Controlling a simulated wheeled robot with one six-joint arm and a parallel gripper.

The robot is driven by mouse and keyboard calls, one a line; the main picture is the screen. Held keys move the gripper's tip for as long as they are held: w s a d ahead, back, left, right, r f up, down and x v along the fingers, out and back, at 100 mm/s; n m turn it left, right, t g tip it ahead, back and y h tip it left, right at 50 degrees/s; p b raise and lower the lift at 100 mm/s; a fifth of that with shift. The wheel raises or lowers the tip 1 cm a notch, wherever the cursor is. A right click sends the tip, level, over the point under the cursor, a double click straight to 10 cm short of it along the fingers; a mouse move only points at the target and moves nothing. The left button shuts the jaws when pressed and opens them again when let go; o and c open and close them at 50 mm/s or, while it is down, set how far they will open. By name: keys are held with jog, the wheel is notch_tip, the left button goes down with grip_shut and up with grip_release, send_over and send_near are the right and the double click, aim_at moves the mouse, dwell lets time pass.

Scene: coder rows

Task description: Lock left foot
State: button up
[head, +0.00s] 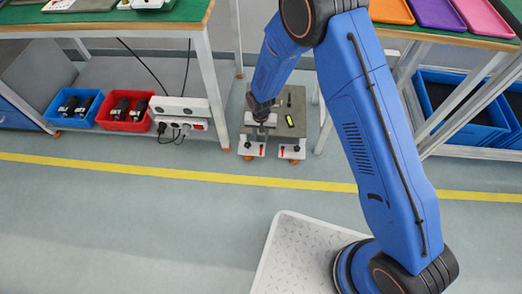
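A small grey machine (291,101) stands on the floor between the two workbenches, in the gap at the centre of the head view. Its front has two white feet with red parts: the left foot (251,150) and the right foot (292,153). A small dark panel with a yellow-green mark (289,121) shows on its top. My blue arm reaches over from the lower right, and my gripper (261,118) is above the left part of the machine, behind the left foot. Its fingers are too small and dark to tell open from shut. Whether it touches the machine cannot be told.
The left bench (205,70) has a leg close to the machine; blue (68,121) and red bins (110,123) and a white power strip (180,106) sit on its shelf. The right bench (455,38) holds blue crates (462,120) below. Floor before the yellow line (150,170) is clear.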

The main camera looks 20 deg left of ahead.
aim_at(261, 152)
notch_tip(261, 152, down, 12)
jog(key=shift+f, duration=0.1)
dwell(0.5)
grip_shut()
